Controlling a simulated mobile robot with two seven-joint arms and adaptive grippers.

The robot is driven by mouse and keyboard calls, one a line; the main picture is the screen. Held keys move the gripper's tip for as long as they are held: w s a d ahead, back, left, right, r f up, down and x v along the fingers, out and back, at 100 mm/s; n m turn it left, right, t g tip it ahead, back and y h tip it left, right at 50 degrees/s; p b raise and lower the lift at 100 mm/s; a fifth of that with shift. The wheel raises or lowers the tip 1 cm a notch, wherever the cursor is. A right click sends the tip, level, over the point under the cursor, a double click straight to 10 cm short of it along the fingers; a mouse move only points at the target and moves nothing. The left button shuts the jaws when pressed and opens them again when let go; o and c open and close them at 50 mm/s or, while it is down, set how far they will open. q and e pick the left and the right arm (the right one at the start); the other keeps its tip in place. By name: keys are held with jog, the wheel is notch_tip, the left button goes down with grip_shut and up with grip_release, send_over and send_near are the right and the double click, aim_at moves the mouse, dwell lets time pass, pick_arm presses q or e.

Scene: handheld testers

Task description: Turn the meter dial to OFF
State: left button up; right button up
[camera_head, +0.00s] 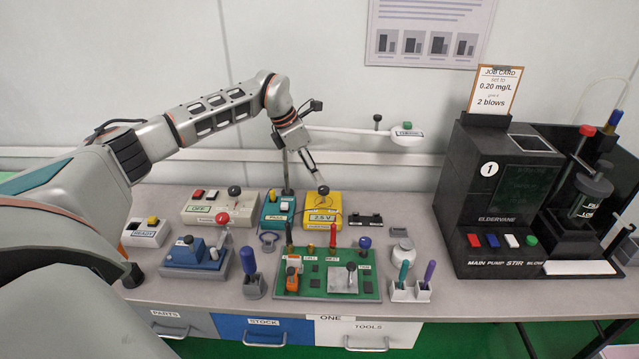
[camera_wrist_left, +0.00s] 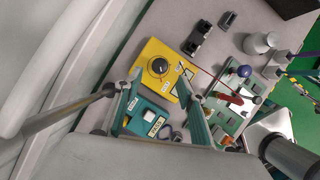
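The meter is a yellow box (camera_head: 322,215) with a display reading about 2.5 V and a round black dial (camera_head: 323,190) on top. It stands near the back middle of the bench. In the wrist view the yellow meter (camera_wrist_left: 176,62) shows its dial (camera_wrist_left: 159,66) between my fingers in the picture. The dial's pointer is too small to read. My left gripper (camera_wrist_left: 160,80) is open and empty, its fingers well apart. In the head view the left gripper (camera_head: 314,172) hangs just above the dial; contact cannot be told. My right gripper is not in view.
A teal box (camera_head: 278,208) with a pale button stands close left of the meter. A black connector block (camera_head: 366,220) is to its right, and a green board (camera_head: 327,275) with upright tools is in front. A large black machine (camera_head: 500,170) fills the right side.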

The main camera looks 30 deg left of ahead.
aim_at(323, 188)
pick_arm(q)
jog(key=x, duration=0.6)
jog(key=shift+b, duration=0.3)
jog(key=c, duration=1.1)
